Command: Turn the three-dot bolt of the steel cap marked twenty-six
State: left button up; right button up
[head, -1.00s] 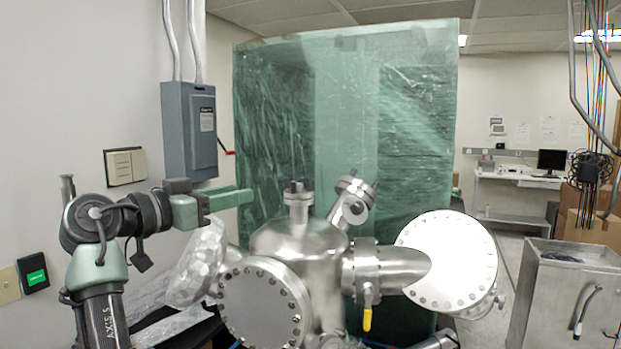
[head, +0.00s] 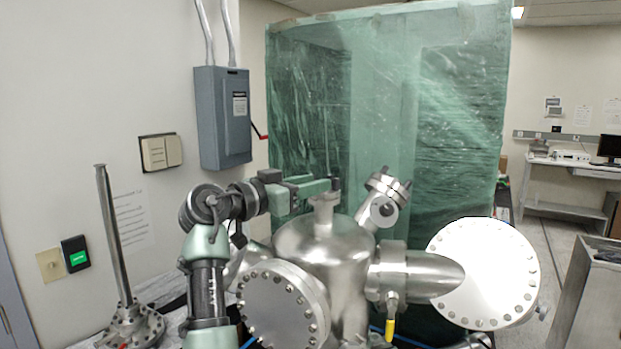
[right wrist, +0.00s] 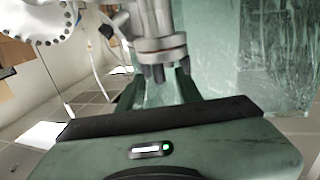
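A steel vessel (head: 320,250) stands in the middle of the head view, with several flanged ports. Bolted caps show on its front left (head: 280,308), its right side (head: 480,280) and an angled upper port (head: 387,188). No twenty-six or three-dot mark is readable. The right wrist view shows a flange with dark bolts (right wrist: 162,50) beyond the gripper's green body (right wrist: 170,150).
A tall green wrapped block (head: 390,110) stands behind the vessel. A grey electrical box (head: 222,118) is on the left wall. A flange with a long upright rod (head: 118,240) stands at left. A metal cabinet (head: 595,300) is at right. Open floor lies at the right back.

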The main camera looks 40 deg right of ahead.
jog(key=shift+a, duration=0.3)
pick_arm(q)
jog(key=shift+a+f, duration=0.1)
jog(key=shift+a, duration=0.35)
pick_arm(e)
jog(key=shift+r, duration=0.1)
grip_shut()
pick_arm(q)
jog(key=shift+f, duration=0.15)
pick_arm(e)
jog(key=shift+a, duration=0.1)
